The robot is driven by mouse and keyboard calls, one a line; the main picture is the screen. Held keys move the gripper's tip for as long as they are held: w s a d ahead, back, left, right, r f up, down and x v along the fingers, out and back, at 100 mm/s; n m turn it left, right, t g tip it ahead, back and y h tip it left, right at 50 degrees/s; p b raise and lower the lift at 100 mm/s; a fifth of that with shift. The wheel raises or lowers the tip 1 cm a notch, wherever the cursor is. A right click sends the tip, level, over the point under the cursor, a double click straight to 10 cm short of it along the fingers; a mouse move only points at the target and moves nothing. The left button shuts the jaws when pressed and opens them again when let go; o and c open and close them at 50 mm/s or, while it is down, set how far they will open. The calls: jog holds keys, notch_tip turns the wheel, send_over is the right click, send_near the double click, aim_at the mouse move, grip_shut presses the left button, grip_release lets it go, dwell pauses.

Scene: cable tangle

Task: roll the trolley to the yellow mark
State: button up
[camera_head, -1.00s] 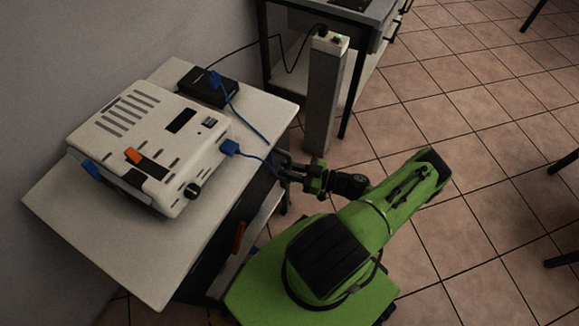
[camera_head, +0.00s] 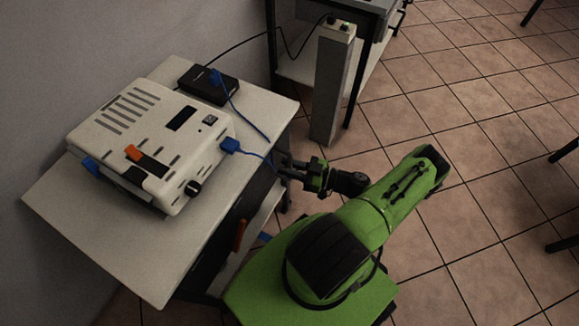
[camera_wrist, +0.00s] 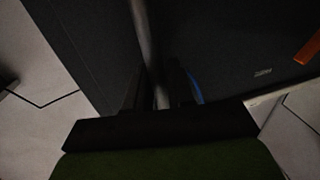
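The trolley (camera_head: 75,222) has a pale top and a dark body. A white device (camera_head: 150,140) with an orange switch and a black box (camera_head: 207,83) stand on it. My gripper (camera_head: 283,168) is at its right side. In the wrist view my gripper's fingers (camera_wrist: 157,92) sit on both sides of a grey bar, the trolley handle (camera_wrist: 146,35), and look closed on it. Blue cables (camera_head: 247,118) run from the box and the device over the right edge. A black cable (camera_head: 232,46) joins the box to the socket post. I see no yellow mark now.
A grey post (camera_head: 330,85) with a socket on top stands just beyond the trolley's far right corner. A desk (camera_head: 297,66) is behind it. A wall (camera_head: 40,80) is close on the left. Tiled floor (camera_head: 470,200) is open on the right, with dark furniture legs at the far edge.

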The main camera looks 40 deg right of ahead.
jog(key=shift+o, duration=1.3)
jog(key=shift+s+a, duration=0.15)
jog(key=shift+a, duration=0.15)
jog(key=v, duration=1.5)
jog(key=shift+s+d, duration=0.25)
jog(key=shift+s, duration=0.05)
jog(key=shift+f, duration=0.1)
